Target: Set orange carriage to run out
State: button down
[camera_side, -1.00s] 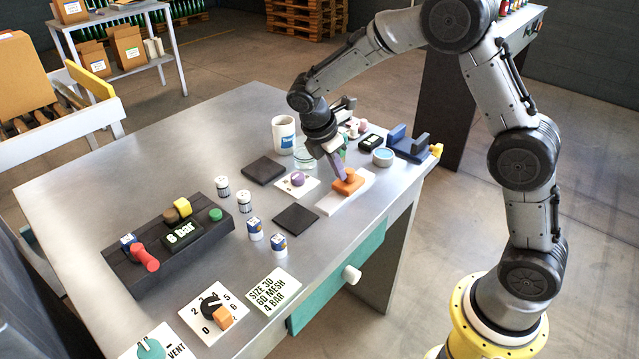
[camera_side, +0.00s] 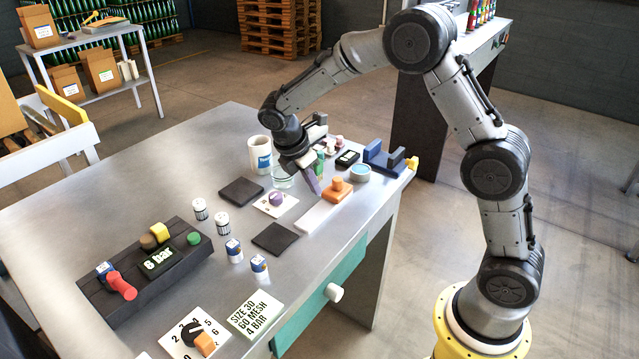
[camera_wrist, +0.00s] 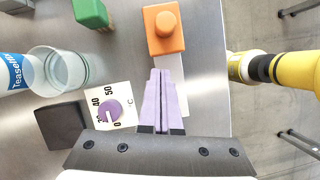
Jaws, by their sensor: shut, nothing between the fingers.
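The orange carriage (camera_side: 338,191), a block with a round knob on top, sits at the far end of a white track (camera_side: 312,217) near the table's right edge. The near part of the track is bare. The carriage (camera_wrist: 165,31) also shows in the wrist view, at top centre, with the white track (camera_wrist: 181,80) running below it. My gripper (camera_side: 317,190) has purple fingers that are shut and empty. The fingertips (camera_wrist: 162,72) point at the carriage's near side with a small gap in the picture. I cannot tell whether they touch.
A dial card with a purple knob (camera_side: 276,199) lies left of the track, between dark pads (camera_side: 276,238). A blue holder (camera_side: 378,158) and a round tin (camera_side: 360,173) stand past the track.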

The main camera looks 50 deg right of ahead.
jog(key=s+v, duration=0.1)
jog(key=v, duration=0.9)
jog(key=shift+w, duration=0.45)
jog(key=s+d+r+m+t+y, duration=0.15)
jog(key=s+r+m+t, duration=0.25)
jog(key=s+r, duration=0.9)
jog(key=s+a+f+m+t+y, duration=0.1)
jog(key=s+a+f+m, duration=0.1)
jog(key=s+f+m, duration=0.2)
jog(key=s+a+f+m+t+y, duration=0.1)
jog(key=s+f+m, duration=0.4)
jog(key=s, duration=0.5)
jog(key=shift+a+m+t+y, duration=0.4)
jog(key=shift+a+m, duration=0.1)
jog(key=shift+m, duration=0.5)
